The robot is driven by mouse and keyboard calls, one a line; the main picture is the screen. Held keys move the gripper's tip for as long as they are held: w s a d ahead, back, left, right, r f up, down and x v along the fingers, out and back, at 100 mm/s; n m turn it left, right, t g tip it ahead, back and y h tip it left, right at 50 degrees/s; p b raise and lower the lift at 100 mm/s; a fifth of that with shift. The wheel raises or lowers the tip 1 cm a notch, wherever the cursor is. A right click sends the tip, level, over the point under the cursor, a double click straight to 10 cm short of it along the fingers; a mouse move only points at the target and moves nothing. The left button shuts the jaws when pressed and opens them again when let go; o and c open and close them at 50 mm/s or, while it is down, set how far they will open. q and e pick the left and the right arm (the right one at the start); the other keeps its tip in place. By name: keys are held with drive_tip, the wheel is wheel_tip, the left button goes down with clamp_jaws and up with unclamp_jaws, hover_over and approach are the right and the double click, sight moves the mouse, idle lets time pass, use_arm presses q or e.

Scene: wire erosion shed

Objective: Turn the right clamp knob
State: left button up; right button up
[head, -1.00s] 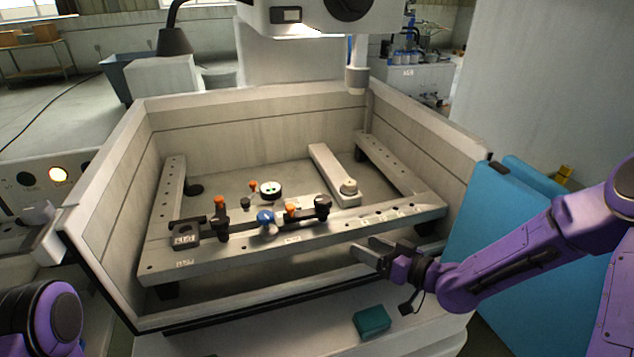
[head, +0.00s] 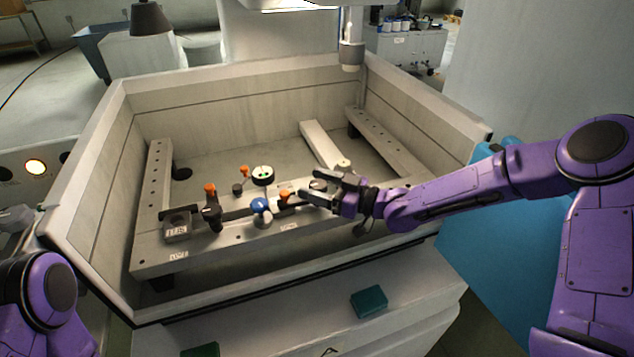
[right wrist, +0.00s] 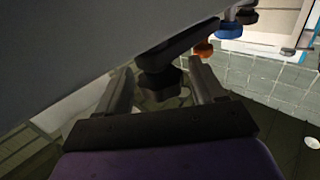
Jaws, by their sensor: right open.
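The right clamp knob (head: 318,185) is dark and sits at the right end of the clamp bar on the front rail (head: 262,238). In the right wrist view the black lobed knob (right wrist: 160,84) hangs from a dark arm between my two fingers. My right gripper (head: 306,184) is open around the knob, one finger on each side; I cannot tell whether either finger touches it. The fingers also show in the right wrist view (right wrist: 162,88). The gripper partly hides the clamp in the head view.
An orange knob (head: 284,195), a blue knob (head: 261,206) and the left clamp (head: 212,212) stand along the same rail. The tank wall (head: 340,272) rises in front. A teal block (head: 369,302) lies on the front ledge.

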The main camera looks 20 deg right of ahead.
drive_tip(key=shift+s+r, duration=0.1)
drive_tip(key=shift+s, duration=0.05)
drive_tip(key=c, duration=0.9)
drive_tip(key=shift+c, duration=0.2)
